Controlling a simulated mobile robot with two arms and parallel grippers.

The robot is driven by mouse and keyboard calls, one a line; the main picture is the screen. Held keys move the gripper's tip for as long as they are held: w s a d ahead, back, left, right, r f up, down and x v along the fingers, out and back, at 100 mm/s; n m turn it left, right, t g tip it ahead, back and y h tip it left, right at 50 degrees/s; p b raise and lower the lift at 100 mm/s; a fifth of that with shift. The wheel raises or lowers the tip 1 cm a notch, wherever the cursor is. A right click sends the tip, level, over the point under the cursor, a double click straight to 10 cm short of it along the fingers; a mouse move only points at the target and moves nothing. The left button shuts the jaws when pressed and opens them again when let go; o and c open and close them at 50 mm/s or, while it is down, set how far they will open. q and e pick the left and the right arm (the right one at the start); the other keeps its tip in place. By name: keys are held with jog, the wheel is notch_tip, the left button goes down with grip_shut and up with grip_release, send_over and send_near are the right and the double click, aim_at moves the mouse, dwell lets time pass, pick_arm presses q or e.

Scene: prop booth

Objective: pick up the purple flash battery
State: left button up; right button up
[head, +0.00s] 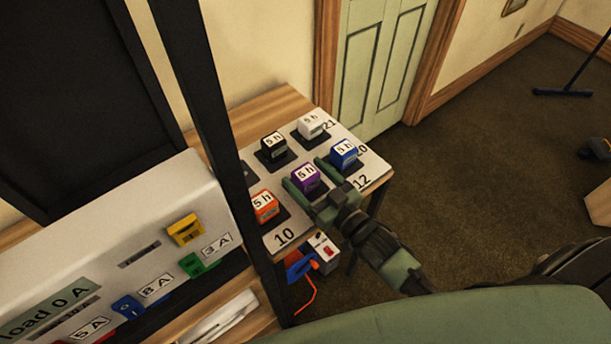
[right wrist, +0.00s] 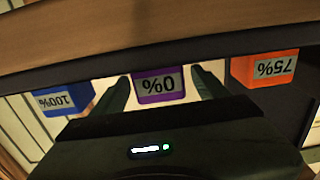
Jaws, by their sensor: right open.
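The purple flash battery (head: 305,180) sits on a dark pad of the white numbered board, with a "5 h" label on top. In the right wrist view the purple battery (right wrist: 158,86) shows a "0%" label. My right gripper (head: 303,171) is open, with one finger on each side of the purple battery. In the right wrist view the fingers (right wrist: 160,85) stand apart from its sides with small gaps. My left gripper is not in view.
An orange battery (head: 264,206) and a blue battery (head: 343,153) flank the purple one closely. A black battery (head: 273,147) and a white battery (head: 310,125) stand behind. A dark post (head: 220,120) rises left of the board. A grey load panel (head: 100,250) fills the lower left.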

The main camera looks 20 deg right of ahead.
aim_at(298, 168)
jog(key=x, duration=0.3)
jog(key=shift+f, duration=0.1)
jog(key=shift+w+a, duration=0.1)
jog(key=shift+w, duration=0.15)
grip_shut()
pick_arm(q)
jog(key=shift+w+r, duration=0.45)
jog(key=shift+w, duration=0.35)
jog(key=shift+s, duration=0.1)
